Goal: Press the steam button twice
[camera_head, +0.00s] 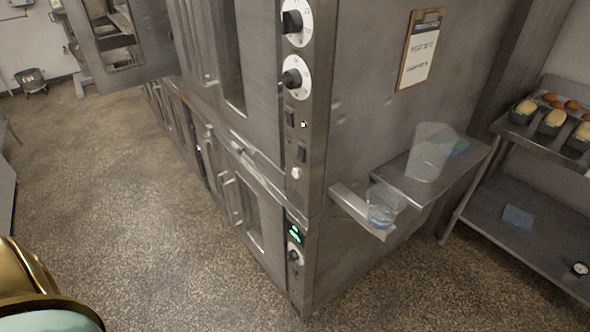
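The steel oven's control panel (311,148) runs down the front edge of the oven in the middle of the view. A small round white button (296,172) sits on it below two dark rocker switches, an upper one (290,118) and a lower one (302,153). No label is readable, so I cannot tell for certain which control is the steam button. Neither of my grippers is in view, and nothing touches the panel.
Two dials, upper (292,22) and lower (291,78), sit above the switches. A green display (295,234) and knob (296,257) are below. A side shelf (400,182) holds clear containers. A rack (560,150) with loaves stands right. Floor (130,190) at left is clear.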

